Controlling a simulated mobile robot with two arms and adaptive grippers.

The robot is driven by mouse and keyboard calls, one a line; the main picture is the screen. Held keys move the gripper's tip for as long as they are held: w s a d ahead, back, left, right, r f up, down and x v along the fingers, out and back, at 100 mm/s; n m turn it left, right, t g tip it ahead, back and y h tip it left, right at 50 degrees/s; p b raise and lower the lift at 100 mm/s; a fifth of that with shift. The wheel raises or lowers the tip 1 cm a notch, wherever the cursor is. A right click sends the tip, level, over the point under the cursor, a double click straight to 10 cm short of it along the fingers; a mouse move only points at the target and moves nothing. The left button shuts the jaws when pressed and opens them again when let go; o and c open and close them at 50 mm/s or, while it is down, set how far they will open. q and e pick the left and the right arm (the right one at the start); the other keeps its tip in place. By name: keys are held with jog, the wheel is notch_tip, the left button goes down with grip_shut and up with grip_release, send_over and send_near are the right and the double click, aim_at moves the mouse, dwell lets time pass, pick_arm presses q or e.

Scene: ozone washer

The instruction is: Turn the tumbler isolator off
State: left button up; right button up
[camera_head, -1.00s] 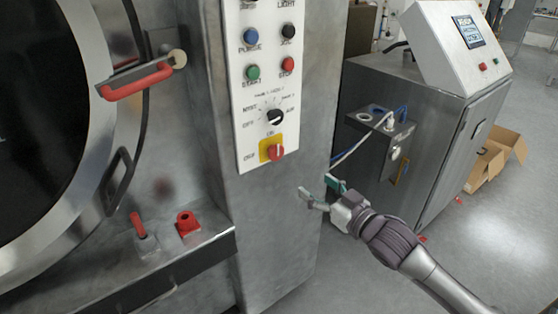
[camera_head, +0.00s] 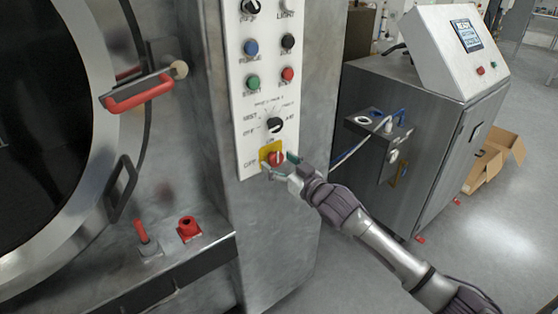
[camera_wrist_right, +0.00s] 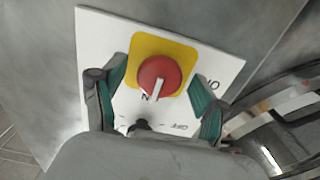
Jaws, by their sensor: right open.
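The tumbler isolator is a red rotary knob (camera_head: 277,158) on a yellow plate at the bottom of the white control panel (camera_head: 251,120). In the right wrist view the red knob (camera_wrist_right: 159,77) shows large on its yellow plate (camera_wrist_right: 184,52), with a white pointer line running toward the gripper side of the picture. My right gripper (camera_head: 281,167) is at the knob; in the wrist view its green-padded fingers (camera_wrist_right: 160,98) are spread, one on each side of the knob. I see a gap between each finger and the knob there. My left gripper is not in view.
A black selector knob (camera_head: 275,125) and coloured buttons sit above the isolator. A red-handled door (camera_head: 140,95) stands at the left, with a ledge carrying a red lever (camera_head: 141,232) below.

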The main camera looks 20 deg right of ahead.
jog(key=shift+w+a, duration=0.1)
jog(key=shift+w, duration=0.05)
jog(key=shift+c, duration=0.2)
jog(key=c, duration=1.1)
